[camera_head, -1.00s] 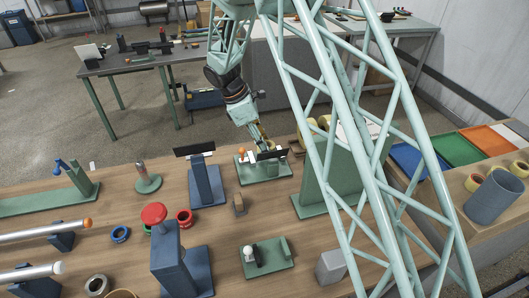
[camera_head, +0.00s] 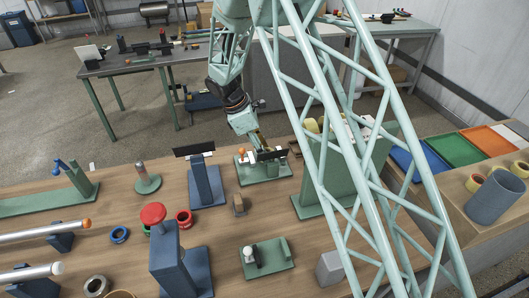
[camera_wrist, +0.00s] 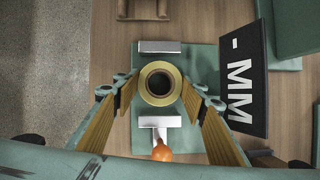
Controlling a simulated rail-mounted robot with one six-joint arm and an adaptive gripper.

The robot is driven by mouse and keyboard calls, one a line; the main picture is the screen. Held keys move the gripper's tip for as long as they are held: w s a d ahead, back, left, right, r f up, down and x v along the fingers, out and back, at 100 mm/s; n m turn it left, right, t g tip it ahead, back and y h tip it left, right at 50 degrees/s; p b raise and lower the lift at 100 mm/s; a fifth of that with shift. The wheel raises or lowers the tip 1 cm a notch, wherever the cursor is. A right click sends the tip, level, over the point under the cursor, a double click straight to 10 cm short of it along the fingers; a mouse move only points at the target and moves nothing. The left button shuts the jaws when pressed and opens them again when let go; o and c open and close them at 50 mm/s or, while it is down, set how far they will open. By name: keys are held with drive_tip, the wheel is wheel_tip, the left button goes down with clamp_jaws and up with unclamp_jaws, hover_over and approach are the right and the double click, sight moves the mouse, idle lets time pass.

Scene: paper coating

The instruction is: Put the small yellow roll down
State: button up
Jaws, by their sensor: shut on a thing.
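The small yellow roll (camera_wrist: 160,90) is seen from above in the wrist view, a yellow ring with a dark hollow core. My gripper (camera_wrist: 160,86) is shut on it, with one yellow-padded finger on its left and one on its right. The roll is over a green fixture (camera_wrist: 203,60), between two pale metal blocks. An orange knob (camera_wrist: 162,153) is at the near block. In the head view, my gripper (camera_head: 261,149) is low over the green fixture (camera_head: 258,177). The roll is hard to make out there. Whether its underside touches the fixture cannot be told.
A black display marked MM (camera_wrist: 244,80) stands close to my right finger in the wrist view. A dark blue stand (camera_head: 207,183) is left of the fixture, a small brown block (camera_head: 239,205) is in front, and a tall green panel stand (camera_head: 308,203) is to the right.

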drive_tip(key=shift+f, duration=0.15)
drive_tip(key=o, duration=0.9)
drive_tip(key=shift+c, duration=0.2)
drive_tip(key=p+v, duration=0.1)
drive_tip(key=v, duration=1.1)
drive_tip(key=shift+p, duration=0.35)
drive_tip(key=shift+d+r, duration=0.1)
drive_tip(key=shift+r, duration=0.15)
